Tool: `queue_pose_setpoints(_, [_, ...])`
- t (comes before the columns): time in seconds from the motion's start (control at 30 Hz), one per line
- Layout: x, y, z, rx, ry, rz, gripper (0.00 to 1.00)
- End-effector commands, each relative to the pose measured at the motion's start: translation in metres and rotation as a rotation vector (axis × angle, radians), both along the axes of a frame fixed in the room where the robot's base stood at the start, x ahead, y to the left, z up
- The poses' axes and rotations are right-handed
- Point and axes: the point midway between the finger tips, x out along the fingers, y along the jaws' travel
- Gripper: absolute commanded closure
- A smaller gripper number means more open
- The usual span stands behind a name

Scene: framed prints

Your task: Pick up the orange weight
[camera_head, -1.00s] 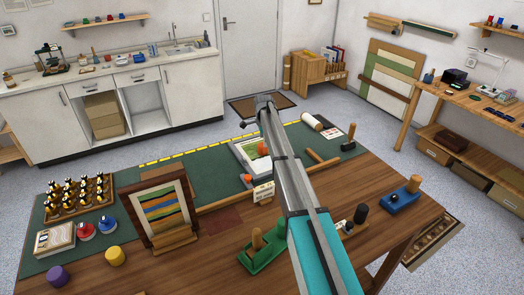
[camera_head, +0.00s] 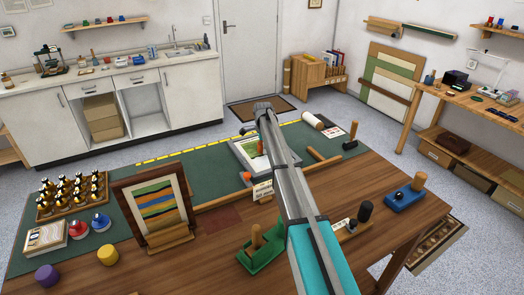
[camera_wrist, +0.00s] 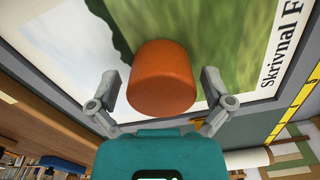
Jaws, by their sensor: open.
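The orange weight (camera_wrist: 162,78) is a rounded cylinder standing on a framed print (camera_wrist: 235,35) with a green and pale picture. In the wrist view my gripper (camera_wrist: 160,74) is open, with one finger on each side of the weight. I cannot tell whether the fingers touch it. In the head view an orange patch (camera_head: 260,147), likely the weight, shows over the framed print (camera_head: 240,150), just left of my grey arm. My arm hides part of the print, and the gripper fingers are not clear there.
The workbench (camera_head: 190,270) holds a standing striped frame (camera_head: 155,210), a rack of bottles (camera_head: 72,196), a green tool (camera_head: 262,250) and a blue block (camera_head: 404,198). A wooden bar lies in front of the print. The green mat left of the print is mostly clear.

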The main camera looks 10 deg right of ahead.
Motion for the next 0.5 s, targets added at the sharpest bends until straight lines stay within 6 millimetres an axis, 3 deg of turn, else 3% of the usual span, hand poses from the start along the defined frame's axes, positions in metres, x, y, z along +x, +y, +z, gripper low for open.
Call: queue_pose_setpoints(0.5, [0.0, -0.0002, 0.0003, 0.0, 0.0, 0.0, 0.0])
